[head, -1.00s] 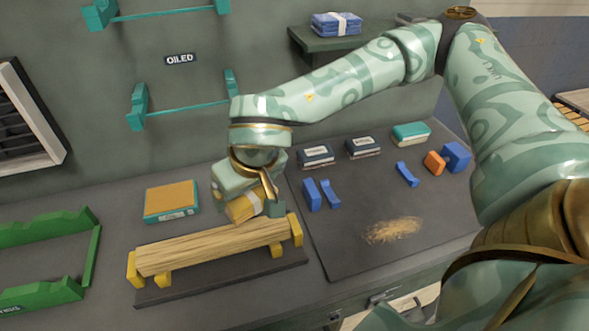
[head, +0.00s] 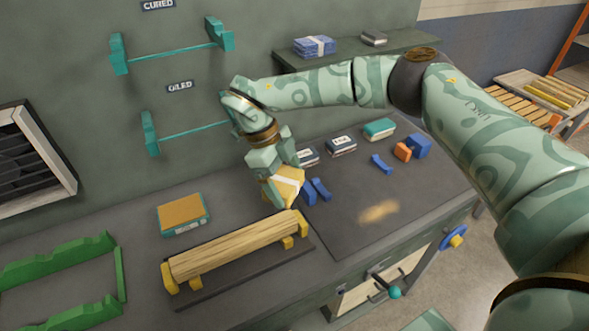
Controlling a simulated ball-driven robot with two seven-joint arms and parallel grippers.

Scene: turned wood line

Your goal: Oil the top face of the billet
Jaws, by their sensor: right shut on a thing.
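The billet (head: 235,245) is a long pale wood piece lying in a yellow-ended cradle on a dark base at the front of the bench. My right gripper (head: 283,190) is shut on a yellow cloth pad with a white band (head: 288,184). The pad is just above and behind the billet's right end; I cannot tell whether it touches the wood. An orange-topped teal box (head: 182,213) stands on the bench behind the billet's left half. My left gripper is not in view.
A green rack (head: 62,283) lies at the left. Blue blocks (head: 316,190) stand close to the right of the pad. A dark mat with a tan dust patch (head: 379,211) lies right. Teal wall racks (head: 188,137) hang behind, one labelled OILED.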

